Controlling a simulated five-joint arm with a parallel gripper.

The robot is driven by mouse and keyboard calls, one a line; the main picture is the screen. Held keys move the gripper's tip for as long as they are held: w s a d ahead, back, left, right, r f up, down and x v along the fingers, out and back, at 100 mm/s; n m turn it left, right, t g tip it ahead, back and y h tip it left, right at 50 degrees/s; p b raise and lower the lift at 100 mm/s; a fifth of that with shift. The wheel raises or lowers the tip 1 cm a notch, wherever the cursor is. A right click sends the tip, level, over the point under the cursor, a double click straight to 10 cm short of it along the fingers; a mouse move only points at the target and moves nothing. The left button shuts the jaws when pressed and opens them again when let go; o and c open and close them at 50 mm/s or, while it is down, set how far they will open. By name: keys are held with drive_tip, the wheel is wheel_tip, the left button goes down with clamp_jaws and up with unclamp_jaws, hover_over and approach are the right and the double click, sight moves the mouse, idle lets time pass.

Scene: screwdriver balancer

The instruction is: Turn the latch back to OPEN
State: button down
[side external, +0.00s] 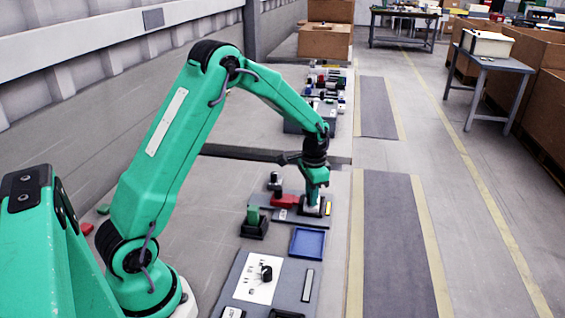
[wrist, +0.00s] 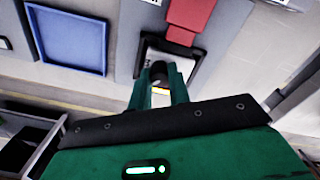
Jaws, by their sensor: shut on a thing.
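My gripper (side external: 313,207) is lowered onto a dark square fixture (side external: 325,208) on the grey work board. In the wrist view, my gripper's green fingers (wrist: 159,88) are shut on a small black latch (wrist: 158,70), with a bit of yellow between them. The latch sits over a dark-framed plate with a light grey face (wrist: 170,60). The fingers cover much of the latch, and I cannot read an OPEN mark or tell its angle. In the side view my gripper hides the latch.
A red block (side external: 285,201) sits just left of the fixture; it also shows in the wrist view (wrist: 187,18). A green block on a black base (side external: 254,224) stands nearby. A blue tray (side external: 307,243) and a white sheet with black parts (side external: 256,279) lie nearer the camera.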

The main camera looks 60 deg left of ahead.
drive_tip(key=shift+n, duration=4.3)
idle(2.8)
drive_tip(key=c, duration=1.3)
unclamp_jaws()
drive_tip(key=shift+r, duration=0.1)
